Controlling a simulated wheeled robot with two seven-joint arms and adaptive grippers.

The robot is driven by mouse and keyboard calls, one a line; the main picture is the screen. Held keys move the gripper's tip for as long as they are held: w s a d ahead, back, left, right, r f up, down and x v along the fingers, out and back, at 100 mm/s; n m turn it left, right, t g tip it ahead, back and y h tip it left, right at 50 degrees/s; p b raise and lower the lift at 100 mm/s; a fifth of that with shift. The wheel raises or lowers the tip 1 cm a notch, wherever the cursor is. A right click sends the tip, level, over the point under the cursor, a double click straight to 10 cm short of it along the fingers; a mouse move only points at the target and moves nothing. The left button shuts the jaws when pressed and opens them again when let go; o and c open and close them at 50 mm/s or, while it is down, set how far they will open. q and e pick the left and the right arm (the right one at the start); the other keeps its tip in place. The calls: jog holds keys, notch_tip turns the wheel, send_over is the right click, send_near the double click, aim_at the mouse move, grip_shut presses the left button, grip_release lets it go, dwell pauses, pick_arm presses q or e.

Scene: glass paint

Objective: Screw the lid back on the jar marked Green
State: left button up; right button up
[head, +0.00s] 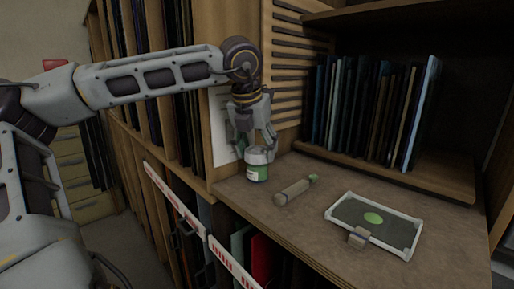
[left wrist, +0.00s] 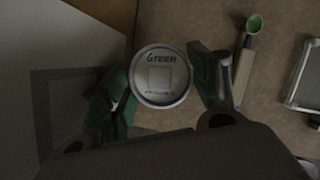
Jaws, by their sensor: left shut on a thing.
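The Green jar (head: 257,173) is a small glass jar with green paint and a pale label. It stands upright near the left front of the worktop. Its pale round lid (head: 259,154) is on top of it. In the left wrist view the lid (left wrist: 160,76) faces me and reads "Green". My left gripper (head: 257,146) points down from above, with its fingers on either side of the lid, shut on it. The fingers (left wrist: 166,84) also flank the lid in the wrist view. The thread between lid and jar is hidden. My right gripper is not in view.
A pale tool with a green tip (head: 294,191) lies right of the jar. A framed dark plate (head: 400,234) with a green paint spot and a small block (head: 358,237) lie further right. Glass sheets (head: 370,110) stand on a shelf behind. The worktop's front edge (head: 240,206) is close to the jar.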

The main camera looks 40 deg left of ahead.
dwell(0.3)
pick_arm(q)
jog(key=shift+a+f+m+h, duration=0.1)
jog(key=shift+m+h, duration=0.6)
jog(key=shift+m, duration=1)
jog(key=shift+p, duration=0.35)
jog(key=shift+m+h+p, duration=0.5)
jog(key=shift+m+h, duration=0.1)
jog(key=shift+m, duration=0.9)
jog(key=shift+s+m, duration=0.1)
jog(key=shift+m, duration=0.2)
jog(key=o, duration=0.9)
jog(key=shift+o, duration=0.9)
jog(key=shift+r, duration=0.25)
